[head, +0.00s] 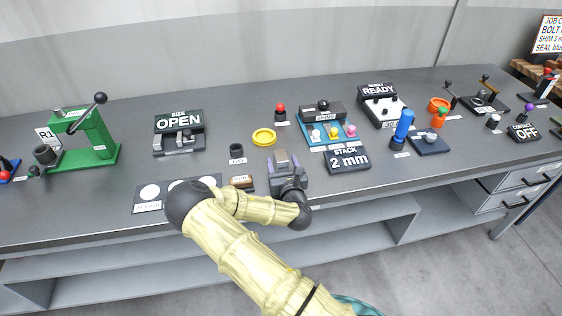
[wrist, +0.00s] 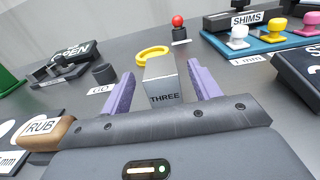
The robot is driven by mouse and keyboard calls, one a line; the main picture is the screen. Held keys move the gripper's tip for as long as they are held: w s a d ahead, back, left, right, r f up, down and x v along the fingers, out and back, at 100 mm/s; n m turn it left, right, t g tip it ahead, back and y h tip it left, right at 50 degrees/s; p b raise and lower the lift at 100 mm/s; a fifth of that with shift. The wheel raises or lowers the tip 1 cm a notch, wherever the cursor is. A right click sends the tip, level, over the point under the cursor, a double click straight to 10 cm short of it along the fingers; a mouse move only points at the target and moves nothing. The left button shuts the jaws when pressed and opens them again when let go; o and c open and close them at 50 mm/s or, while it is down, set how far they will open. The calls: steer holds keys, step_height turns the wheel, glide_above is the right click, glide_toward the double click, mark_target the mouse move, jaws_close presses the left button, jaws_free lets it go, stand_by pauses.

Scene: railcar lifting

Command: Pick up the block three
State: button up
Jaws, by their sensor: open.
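The block three (wrist: 165,91) is a grey block with a dark label reading THREE on its near face. In the wrist view it stands upright between the two purple fingers of my gripper (wrist: 163,80). My gripper is open, with a finger on either side of the block; whether either finger touches it I cannot tell. In the head view the block's light top (head: 281,156) shows at my gripper (head: 284,165), low over the bench, and its lower part is hidden by my gripper.
A brown RUB block (wrist: 46,133) lies close to the left of my gripper. A dark GO cylinder (head: 236,150) and a yellow ring (head: 263,136) stand beyond it. The STACK 2 mm sign (head: 347,160) is close on the right. The grey bench (head: 330,90) is bare toward the back.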

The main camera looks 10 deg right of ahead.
mark_target(279, 151)
steer(key=shift+w+p, duration=0.65)
steer(key=shift+w, duration=1.75)
steer(key=shift+r, duration=0.1)
steer(key=c, duration=1.3)
